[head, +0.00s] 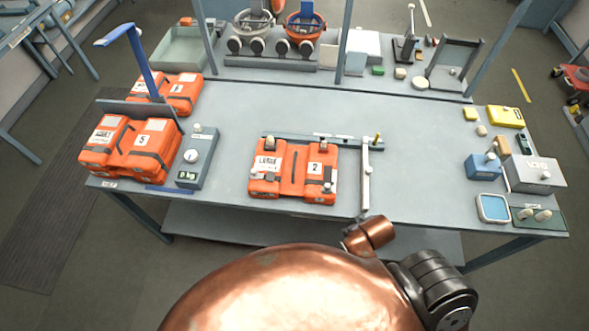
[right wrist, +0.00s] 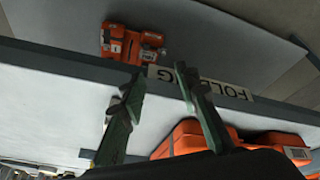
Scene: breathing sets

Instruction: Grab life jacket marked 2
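The orange life jacket marked 2 (head: 293,175) lies flat near the front middle of the table, with dark straps and white labels. In the right wrist view, my right gripper (right wrist: 160,78) has its two dark green fingers apart with nothing between them. An orange jacket-like item (right wrist: 117,46) lies beyond the fingertips, and a larger orange item (right wrist: 205,140) is at lower right. I cannot read a 2 on either. Neither gripper shows in the head view, and my left gripper is in no view.
A jacket marked 5 (head: 150,146) and another orange jacket (head: 183,92) lie at the left. A grey dial box (head: 197,160) stands left of jacket 2. A bar and a white post (head: 366,180) border its back and right. Blue posts rise from the table (head: 235,115).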

